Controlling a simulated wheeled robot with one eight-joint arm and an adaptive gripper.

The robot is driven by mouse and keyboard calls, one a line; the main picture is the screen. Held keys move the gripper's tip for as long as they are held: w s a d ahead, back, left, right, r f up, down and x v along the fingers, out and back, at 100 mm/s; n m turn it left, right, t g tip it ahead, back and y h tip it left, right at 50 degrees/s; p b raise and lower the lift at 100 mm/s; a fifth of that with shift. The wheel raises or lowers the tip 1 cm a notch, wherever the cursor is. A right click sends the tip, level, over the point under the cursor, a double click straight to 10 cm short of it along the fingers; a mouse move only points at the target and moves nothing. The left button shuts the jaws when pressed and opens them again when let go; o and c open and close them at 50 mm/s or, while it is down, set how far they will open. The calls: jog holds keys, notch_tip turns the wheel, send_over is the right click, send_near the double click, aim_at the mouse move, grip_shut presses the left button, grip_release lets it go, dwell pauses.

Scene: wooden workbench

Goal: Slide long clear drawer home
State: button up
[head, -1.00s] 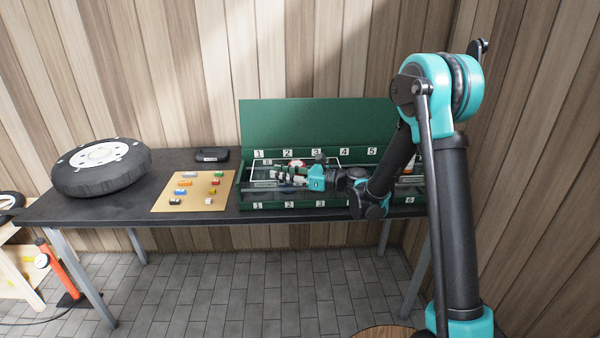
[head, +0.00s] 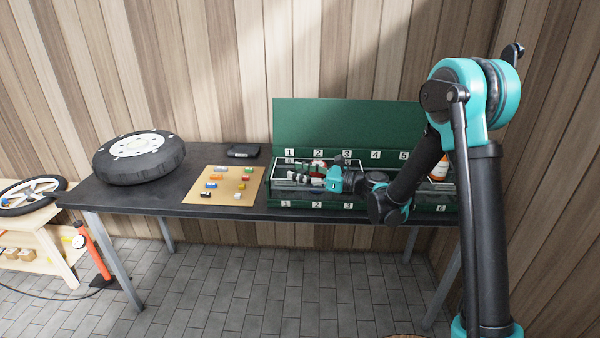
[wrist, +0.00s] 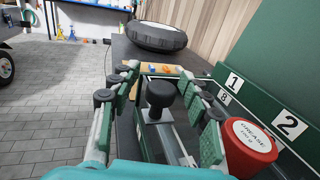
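The long clear drawer (head: 350,162) is a see-through tray in the left part of the green numbered case (head: 345,125), around numbers 1 to 3. Its edges are partly hidden by my gripper. My gripper (head: 305,179) reaches in from the right, low over the drawer. In the wrist view, my gripper (wrist: 160,90) has its fingers apart, one on each side of a black knob (wrist: 161,94) on a pale bar. Gaps show between the knob and both fingers.
A red-lidded grease can (wrist: 248,145) stands close to the right finger. The raised green lid is behind. A tan board (head: 222,186) with small coloured blocks, a dark case (head: 243,151) and a wheel (head: 138,157) lie to the left on the black bench (head: 150,200).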

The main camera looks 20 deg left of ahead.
jog(key=shift+d, duration=0.1)
jog(key=d, duration=1.1)
jog(key=shift+s+d, duration=0.2)
jog(key=shift+d, duration=0.2)
jog(key=s+d+f+n+t+h, duration=0.1)
jog(key=s+d+f+n+h, duration=0.3)
jog(key=d, duration=0.8)
jog(key=s+d+f+n+t+h, duration=0.1)
jog(key=s+d+f+n+h, duration=0.3)
jog(key=s+d+n+h, duration=0.4)
jog(key=s+d+f+n+t+h, duration=0.1)
jog(key=s+d+f+n+h, duration=0.3)
jog(key=d, duration=1.1)
jog(key=s+n+h, duration=0.2)
jog(key=s, duration=0.1)
jog(key=shift+s+d+f+t, duration=0.3)
jog(key=shift+s+d+f, duration=0.05)
jog(key=shift+d, duration=0.05)
